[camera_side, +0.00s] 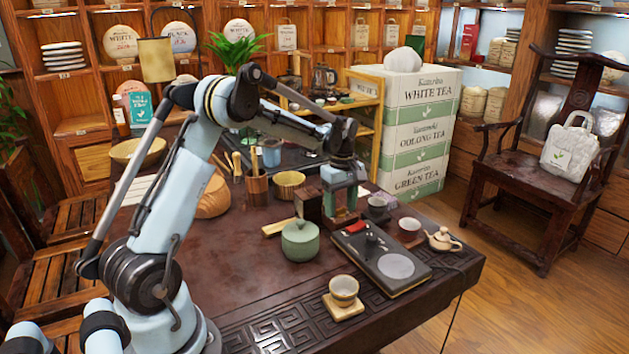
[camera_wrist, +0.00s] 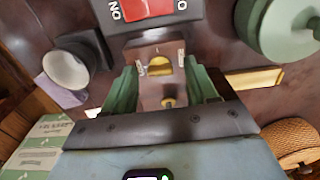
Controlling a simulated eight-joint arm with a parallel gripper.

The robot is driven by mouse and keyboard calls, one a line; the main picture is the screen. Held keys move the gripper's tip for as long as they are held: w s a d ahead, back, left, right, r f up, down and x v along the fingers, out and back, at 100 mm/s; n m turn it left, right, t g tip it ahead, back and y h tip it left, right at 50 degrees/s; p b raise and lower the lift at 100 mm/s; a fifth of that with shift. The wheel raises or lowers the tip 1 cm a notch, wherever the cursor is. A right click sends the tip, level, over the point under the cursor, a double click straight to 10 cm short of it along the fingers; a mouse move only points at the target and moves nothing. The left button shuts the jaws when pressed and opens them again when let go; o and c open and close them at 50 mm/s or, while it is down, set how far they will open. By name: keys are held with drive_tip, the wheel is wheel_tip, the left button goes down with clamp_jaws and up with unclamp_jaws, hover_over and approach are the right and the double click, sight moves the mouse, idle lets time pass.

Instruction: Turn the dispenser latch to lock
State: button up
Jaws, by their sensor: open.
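A brown wooden block, which looks like the dispenser (camera_wrist: 150,48), lies between and beyond my fingers in the wrist view. On it is a rounded brass piece that looks like the latch (camera_wrist: 160,66), with small pale labels on either side, too small to read. A smaller brass knob (camera_wrist: 168,103) shows nearer my palm. My gripper (camera_wrist: 162,88) is open, its green fingers apart on both sides of the brass parts. I cannot tell whether either finger touches. In the side view my gripper (camera_side: 341,208) points down beside a dark brown block (camera_side: 309,205); the latch is hidden there.
A black device (camera_side: 377,258) with a red switch (camera_wrist: 147,9) stands close by. A green lidded pot (camera_side: 300,241) is left of it. The front-left tabletop is clear.

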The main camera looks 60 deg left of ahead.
wheel_tip(320, 180, up, 12)
idle(0.5)
drive_tip(key=s+d+f+m+t, duration=0.2)
drive_tip(key=s+d+m+t, duration=0.5)
drive_tip(key=s+d+m, duration=0.8)
drive_tip(key=d+m, duration=0.3)
drive_tip(key=d, duration=0.2)
drive_tip(key=shift+s, duration=0.4)
drive_tip(key=shift+f, duration=0.1)
